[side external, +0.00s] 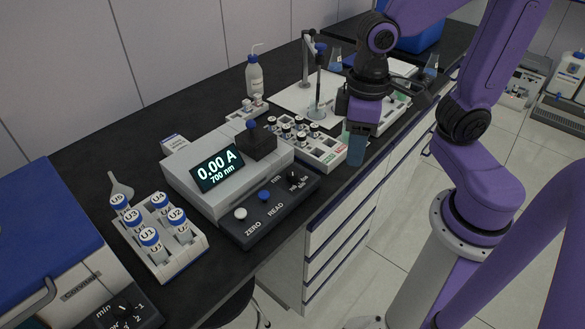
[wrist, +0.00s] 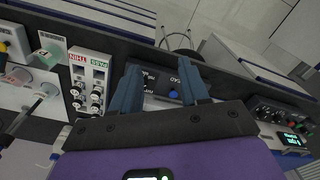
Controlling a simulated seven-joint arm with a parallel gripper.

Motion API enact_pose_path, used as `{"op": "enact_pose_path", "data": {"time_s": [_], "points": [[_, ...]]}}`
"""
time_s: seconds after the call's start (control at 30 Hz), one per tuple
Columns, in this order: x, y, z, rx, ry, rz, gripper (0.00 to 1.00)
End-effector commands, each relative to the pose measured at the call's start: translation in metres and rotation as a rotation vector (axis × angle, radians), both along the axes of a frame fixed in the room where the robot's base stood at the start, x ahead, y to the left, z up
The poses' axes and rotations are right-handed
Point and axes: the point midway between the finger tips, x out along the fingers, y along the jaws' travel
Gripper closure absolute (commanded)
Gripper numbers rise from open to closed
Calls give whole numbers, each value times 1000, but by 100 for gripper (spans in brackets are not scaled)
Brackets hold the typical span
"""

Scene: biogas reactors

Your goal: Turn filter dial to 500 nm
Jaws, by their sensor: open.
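The filter dial (side external: 293,178) is a small black knob on the dark control panel (side external: 285,203) in front of the grey photometer (side external: 180,178). The display (side external: 217,170) reads 0.00 A and 700 nm. My gripper (side external: 356,158) is above and to the right of the dial in the side view, apart from it, with fingers pointing down. In the wrist view my gripper (wrist: 158,66) is open and empty. The panel's blue READ button (wrist: 174,95) shows between the fingers. I cannot make out the dial there; a finger may hide it.
A white rack (side external: 160,240) of blue-capped vials stands left of the photometer. A rack (side external: 318,150) of small vials stands to its right. A blue-lidded centrifuge (side external: 45,235) is at the far left. The bench's front edge runs close to the panel.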

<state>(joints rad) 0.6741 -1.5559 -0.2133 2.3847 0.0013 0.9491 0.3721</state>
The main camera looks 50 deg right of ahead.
Motion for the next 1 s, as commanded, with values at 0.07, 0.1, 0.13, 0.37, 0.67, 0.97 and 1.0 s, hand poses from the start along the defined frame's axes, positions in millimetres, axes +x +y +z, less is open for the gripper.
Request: {"op": "enact_pose_path", "data": {"time_s": [0.07,0.1,0.13,0.37,0.67,0.97,1.0], "points": [[18,4,2,-1,3,-135,55],[26,6,3,-2,5,-204,55],[32,7,4,-2,5,-256,55],[78,12,9,-3,12,-655,55],[129,8,14,-6,20,-1154,55],[151,3,15,-6,22,-1398,55],[152,2,14,-6,22,-1406,55]]}}
